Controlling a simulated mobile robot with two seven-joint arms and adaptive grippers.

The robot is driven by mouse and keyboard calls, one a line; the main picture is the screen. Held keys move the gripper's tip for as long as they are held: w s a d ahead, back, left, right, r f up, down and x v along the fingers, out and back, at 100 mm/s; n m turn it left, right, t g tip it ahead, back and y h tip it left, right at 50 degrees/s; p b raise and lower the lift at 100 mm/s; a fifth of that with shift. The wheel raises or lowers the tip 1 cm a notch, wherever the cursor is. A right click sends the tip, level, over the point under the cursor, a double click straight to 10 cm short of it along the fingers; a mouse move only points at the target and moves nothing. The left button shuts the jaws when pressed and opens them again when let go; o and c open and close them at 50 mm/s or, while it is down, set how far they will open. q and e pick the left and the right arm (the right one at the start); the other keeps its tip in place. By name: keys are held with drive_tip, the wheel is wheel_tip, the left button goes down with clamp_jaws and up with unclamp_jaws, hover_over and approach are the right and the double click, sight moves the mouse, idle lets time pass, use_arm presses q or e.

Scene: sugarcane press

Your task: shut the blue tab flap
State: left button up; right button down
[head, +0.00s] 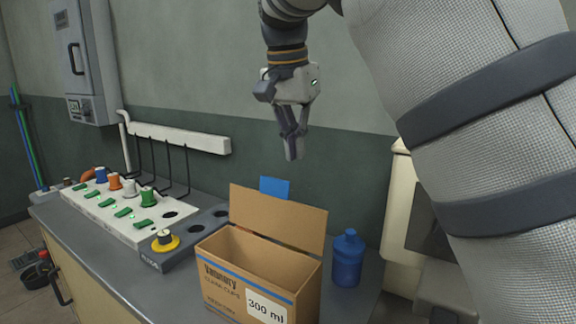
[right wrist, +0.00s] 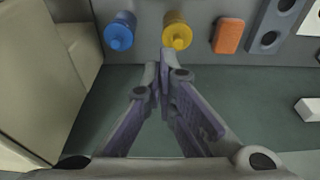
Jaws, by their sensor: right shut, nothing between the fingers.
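A cardboard box (head: 222,283) stands open on the counter in the head view. Its flap (head: 285,218) stands upright along the back edge, with a blue tab (head: 275,187) sticking up from its top. My right gripper (head: 293,155) hangs above and slightly behind the tab, fingers pointing down, shut and empty, apart from the flap. The right wrist view shows its closed fingertips (right wrist: 163,65); I cannot make out the box or tab there. My left gripper is not in view.
A blue bottle (head: 347,258) stands right of the box, near a beige machine (head: 401,215). A grey holed rack (head: 180,240) lies to the left. The right wrist view also shows a yellow container (right wrist: 177,35) and an orange block (right wrist: 228,36). The wall is close behind.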

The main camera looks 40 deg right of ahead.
sight(273, 209)
drive_tip(key=a+f, duration=0.1)
drive_tip(key=a+f+p, duration=0.1)
drive_tip(key=a+f, duration=0.1)
drive_tip(key=shift+s+f, duration=0.3)
drive_tip(key=shift+s, duration=0.05)
